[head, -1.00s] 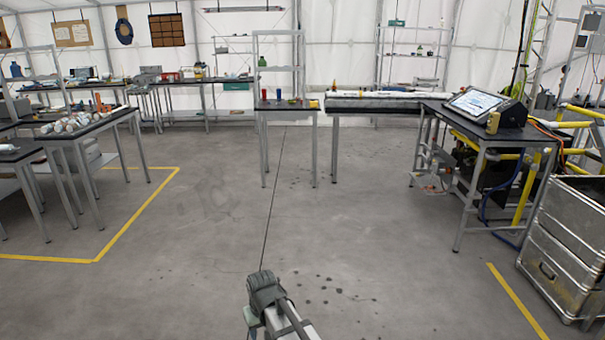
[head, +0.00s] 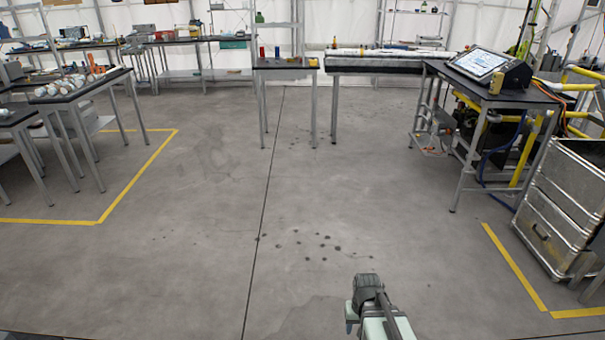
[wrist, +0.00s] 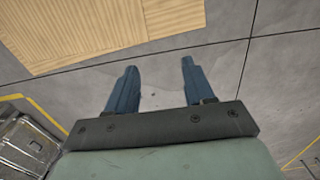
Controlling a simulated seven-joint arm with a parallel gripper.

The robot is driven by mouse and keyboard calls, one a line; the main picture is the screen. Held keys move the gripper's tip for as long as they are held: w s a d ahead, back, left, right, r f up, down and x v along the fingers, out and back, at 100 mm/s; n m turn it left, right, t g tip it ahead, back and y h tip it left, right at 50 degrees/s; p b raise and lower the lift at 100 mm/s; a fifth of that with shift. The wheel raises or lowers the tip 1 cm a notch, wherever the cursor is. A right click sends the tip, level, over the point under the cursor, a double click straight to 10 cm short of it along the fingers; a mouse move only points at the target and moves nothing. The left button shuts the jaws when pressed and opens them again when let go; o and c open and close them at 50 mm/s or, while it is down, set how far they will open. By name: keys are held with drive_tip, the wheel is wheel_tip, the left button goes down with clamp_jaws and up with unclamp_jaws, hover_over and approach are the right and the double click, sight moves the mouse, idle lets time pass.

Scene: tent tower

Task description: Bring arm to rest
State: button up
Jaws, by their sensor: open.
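My arm shows at the bottom of the head view, right of centre, over bare grey floor. Its fingers cannot be made out there. In the wrist view my gripper (wrist: 156,85) has two blue fingers set well apart. Nothing is between them but grey floor. The gripper touches nothing that I can see.
A metal case (head: 565,205) stands at the right. A table with a screen (head: 490,90) is behind it. White-topped objects lie on a table (head: 75,92) at the left. A wooden panel (wrist: 100,30) shows in the wrist view. The middle floor (head: 220,200) is clear.

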drive_tip(key=s+f+g, duration=0.3)
drive_tip(key=s+f, duration=0.7)
drive_tip(key=s, duration=0.4)
drive_tip(key=s+f+g, duration=0.3)
drive_tip(key=s+f, duration=0.7)
drive_tip(key=s, duration=0.5)
drive_tip(key=shift+s+g, duration=0.15)
drive_tip(key=shift+g, duration=0.25)
